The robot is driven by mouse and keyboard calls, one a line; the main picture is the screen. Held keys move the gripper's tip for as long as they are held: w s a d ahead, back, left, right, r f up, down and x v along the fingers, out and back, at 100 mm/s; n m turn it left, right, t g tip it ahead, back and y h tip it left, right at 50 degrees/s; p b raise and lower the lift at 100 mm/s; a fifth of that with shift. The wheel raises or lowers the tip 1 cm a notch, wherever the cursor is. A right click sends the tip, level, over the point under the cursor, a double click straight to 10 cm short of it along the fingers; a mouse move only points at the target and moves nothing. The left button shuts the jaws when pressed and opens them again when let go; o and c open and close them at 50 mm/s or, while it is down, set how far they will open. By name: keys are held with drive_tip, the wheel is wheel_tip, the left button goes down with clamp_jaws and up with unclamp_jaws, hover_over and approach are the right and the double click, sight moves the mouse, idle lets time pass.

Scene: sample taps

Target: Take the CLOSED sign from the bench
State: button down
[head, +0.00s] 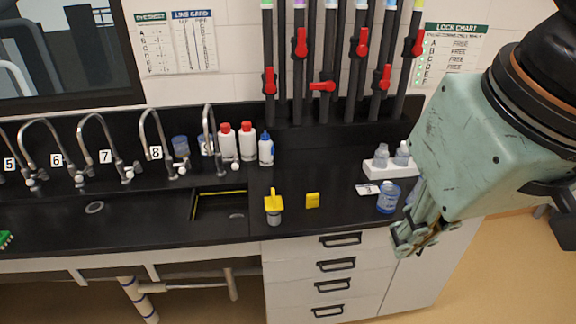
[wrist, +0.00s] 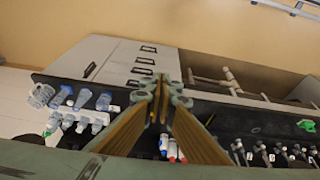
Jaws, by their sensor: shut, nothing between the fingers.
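A small yellow tag (head: 312,200) stands on the black bench right of the sink. It may be the CLOSED sign, but I cannot read any lettering on it. Beside it on the left is a yellow-topped item with a grey base (head: 274,206). My gripper (head: 407,245) is shut and empty, in front of the bench's right end. It is well to the right of the yellow tag and apart from it. In the wrist view my fingers (wrist: 160,84) meet over the bench and hide part of it.
A blue-labelled bottle (head: 388,198), a white card (head: 367,190) and a white rack (head: 390,169) with bottles stand at the bench's right. Upright black pipes with red tap handles (head: 322,87) rise behind. White bottles (head: 247,141) and the sink (head: 218,204) lie left.

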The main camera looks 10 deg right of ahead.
idle(0.4)
drive_tip(key=c, duration=2.1)
unclamp_jaws()
drive_tip(key=shift+a, duration=0.1)
